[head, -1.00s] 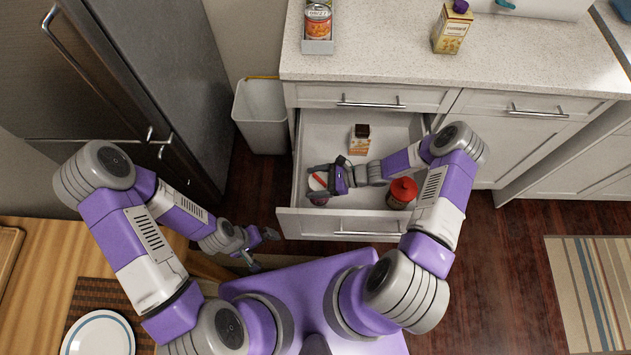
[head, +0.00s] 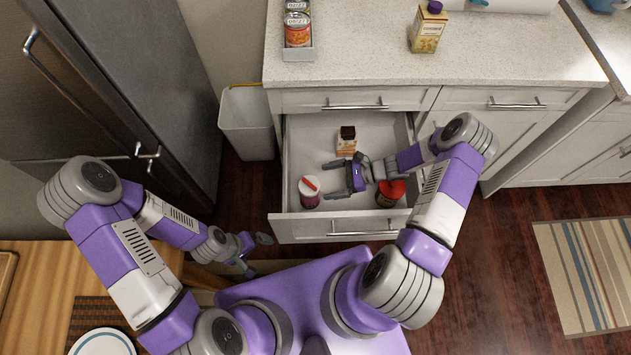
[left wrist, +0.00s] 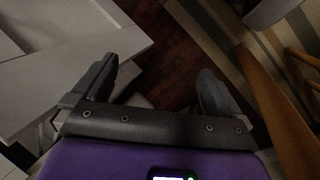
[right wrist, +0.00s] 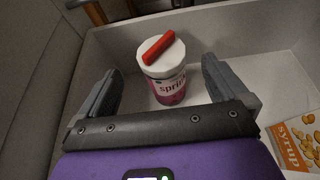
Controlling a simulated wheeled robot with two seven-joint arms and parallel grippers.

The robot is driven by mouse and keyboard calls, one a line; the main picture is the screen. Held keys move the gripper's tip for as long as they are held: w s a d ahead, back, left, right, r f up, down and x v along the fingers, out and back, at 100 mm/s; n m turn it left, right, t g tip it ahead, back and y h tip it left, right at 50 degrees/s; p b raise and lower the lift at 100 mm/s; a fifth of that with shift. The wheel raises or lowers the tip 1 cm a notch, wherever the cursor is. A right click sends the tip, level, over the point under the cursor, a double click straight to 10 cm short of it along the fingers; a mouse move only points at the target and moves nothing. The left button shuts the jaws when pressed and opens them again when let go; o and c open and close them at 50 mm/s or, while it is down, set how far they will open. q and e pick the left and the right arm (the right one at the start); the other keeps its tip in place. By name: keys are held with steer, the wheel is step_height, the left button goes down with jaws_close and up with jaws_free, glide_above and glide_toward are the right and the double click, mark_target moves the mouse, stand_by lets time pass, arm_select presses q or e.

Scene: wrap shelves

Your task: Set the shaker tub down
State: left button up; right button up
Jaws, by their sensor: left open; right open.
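The shaker tub (head: 309,193), pink with a white lid and a red flap, stands upright in the open drawer (head: 300,228) near its front left corner. It also shows in the right wrist view (right wrist: 166,80), ahead of the fingers and apart from them. My right gripper (head: 331,180) is open and empty inside the drawer, just right of the tub. My left gripper (head: 258,254) is open and empty, low outside the drawer at its front left; the left wrist view shows its spread fingers (left wrist: 155,90) over the floor.
The drawer also holds a syrup carton (head: 346,142) at the back and a red-lidded jar (head: 390,194) at the right, partly behind my right arm. A bin (head: 247,130) stands left of the drawer. On the counter are a can tray (head: 297,50) and a carton (head: 428,30).

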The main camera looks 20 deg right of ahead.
steer(key=shift+v, duration=1.4)
